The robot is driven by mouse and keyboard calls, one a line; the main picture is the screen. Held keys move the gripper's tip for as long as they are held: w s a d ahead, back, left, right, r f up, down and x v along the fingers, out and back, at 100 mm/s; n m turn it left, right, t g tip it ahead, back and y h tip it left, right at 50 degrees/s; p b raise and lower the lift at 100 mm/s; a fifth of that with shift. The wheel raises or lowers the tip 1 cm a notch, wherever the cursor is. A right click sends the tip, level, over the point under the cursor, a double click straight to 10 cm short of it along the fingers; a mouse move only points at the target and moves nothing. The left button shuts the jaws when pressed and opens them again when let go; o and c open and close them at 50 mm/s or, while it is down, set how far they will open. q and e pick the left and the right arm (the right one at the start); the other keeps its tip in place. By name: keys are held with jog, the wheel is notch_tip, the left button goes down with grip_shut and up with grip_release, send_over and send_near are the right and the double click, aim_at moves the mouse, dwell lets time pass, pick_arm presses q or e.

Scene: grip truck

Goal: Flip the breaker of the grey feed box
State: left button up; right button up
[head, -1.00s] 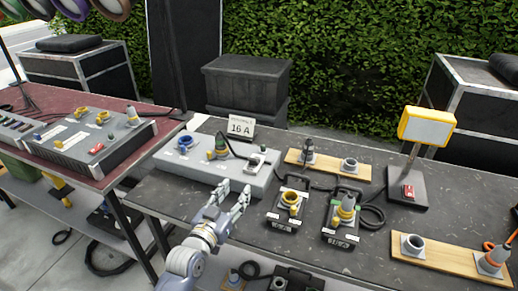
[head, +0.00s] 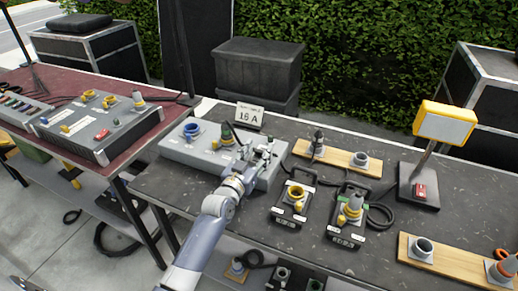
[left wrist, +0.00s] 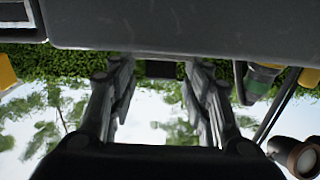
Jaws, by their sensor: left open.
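The grey feed box (head: 178,154) lies on the dark table in the head view. I cannot tell whether the fingers touch the breaker. In the left wrist view the two fingers (left wrist: 160,85) stand apart with nothing clearly between them. My right gripper is not in view.
A "16 A" card (head: 249,115) stands behind the box. A wooden board with sockets (head: 338,159) and a yellow-framed panel (head: 444,123) are farther right. A second table (head: 20,76) is at left.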

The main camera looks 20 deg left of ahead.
pick_arm(q)
jog(key=shift+w, duration=0.7)
jog(key=c, duration=0.4)
grip_shut()
jog(key=shift+r+p, duration=0.3)
jog(key=shift+p, duration=0.4)
jog(key=shift+w+r+g+p, duration=0.15)
jog(key=shift+g+p, duration=0.25)
jog(key=shift+p, duration=1)
jog(key=shift+w+f+g, duration=0.1)
jog(key=shift+f+g, duration=0.2)
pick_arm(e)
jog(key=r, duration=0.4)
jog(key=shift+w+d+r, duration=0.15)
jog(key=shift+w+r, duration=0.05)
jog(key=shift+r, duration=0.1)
